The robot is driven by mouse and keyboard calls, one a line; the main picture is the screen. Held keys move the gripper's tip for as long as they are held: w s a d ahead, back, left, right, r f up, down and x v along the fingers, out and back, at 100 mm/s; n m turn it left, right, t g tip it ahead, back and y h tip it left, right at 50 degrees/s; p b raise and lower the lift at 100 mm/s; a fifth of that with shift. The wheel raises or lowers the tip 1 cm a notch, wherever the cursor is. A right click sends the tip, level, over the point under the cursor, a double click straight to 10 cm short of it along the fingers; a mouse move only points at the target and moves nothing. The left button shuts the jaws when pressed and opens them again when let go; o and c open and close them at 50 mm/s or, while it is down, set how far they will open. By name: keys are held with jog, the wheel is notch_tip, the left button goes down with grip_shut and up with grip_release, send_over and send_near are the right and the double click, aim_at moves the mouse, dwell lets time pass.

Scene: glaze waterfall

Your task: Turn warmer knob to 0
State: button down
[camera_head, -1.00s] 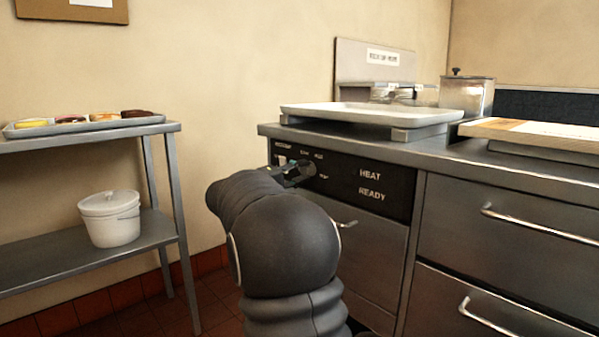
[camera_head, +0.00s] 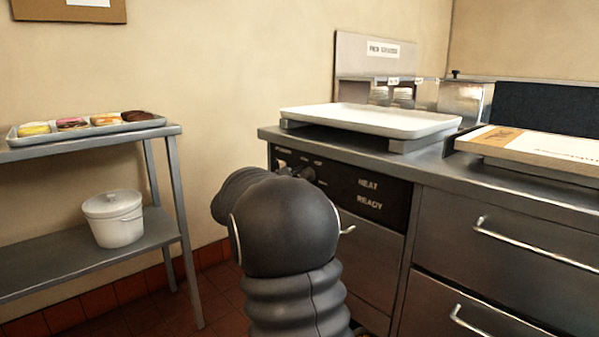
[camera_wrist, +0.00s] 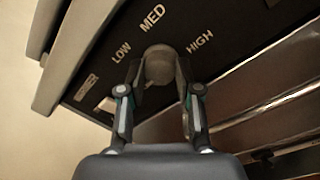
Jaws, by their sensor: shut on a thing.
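The round warmer knob (camera_wrist: 158,66) sits on the dark control panel (camera_wrist: 215,22) in the wrist view. The labels LOW, MED and HIGH arc around it, and a pale mark lies at its lower left. I cannot make out where the knob points. My gripper (camera_wrist: 158,75) has one finger on each side of the knob and is shut on it. In the head view the panel (camera_head: 340,184) is on the counter's front, with the words HEAT and READY. My arm hides the fingertips and part of the panel there.
A white tray (camera_head: 365,121) stands raised on the metal counter (camera_head: 436,163) above the panel. Drawers with bar handles (camera_head: 535,243) are at the right. A left shelf (camera_head: 60,148) holds a doughnut tray (camera_head: 88,128) and a lidded white pot (camera_head: 116,220).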

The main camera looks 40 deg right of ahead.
jog(key=shift+n+p, duration=0.85)
jog(key=shift+n, duration=0.45)
jog(key=c, duration=0.8)
grip_release()
jog(key=a, duration=0.4)
jog(key=s+a, duration=0.1)
jog(key=a, duration=0.7)
jog(key=shift+s+f, duration=0.25)
